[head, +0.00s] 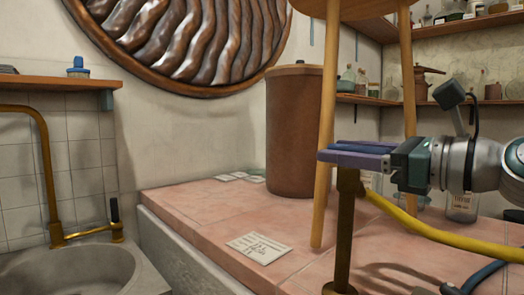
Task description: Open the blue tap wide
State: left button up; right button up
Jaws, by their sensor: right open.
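A brass standpipe (344,238) rises from the tiled ledge at the right, with a yellow hose (430,232) running from its side. My right gripper (330,153) comes in from the right, with its long purple-blue fingers level across the top of the standpipe. The fingers look close to or touching the pipe top; I cannot tell which. No blue tap handle shows clearly; one at the pipe top may be hidden by or blend with the fingers. A blue hose (482,275) lies at the bottom right. My left gripper is not in view.
A wooden stool (327,140) stands behind the standpipe, its legs close to my right fingers. A brown barrel (293,130) stands behind it. A paper card (259,247) lies on the ledge. A sink (70,275) with a brass faucet (48,170) is at the left.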

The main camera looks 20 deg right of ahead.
grip_shut()
dwell(0.3)
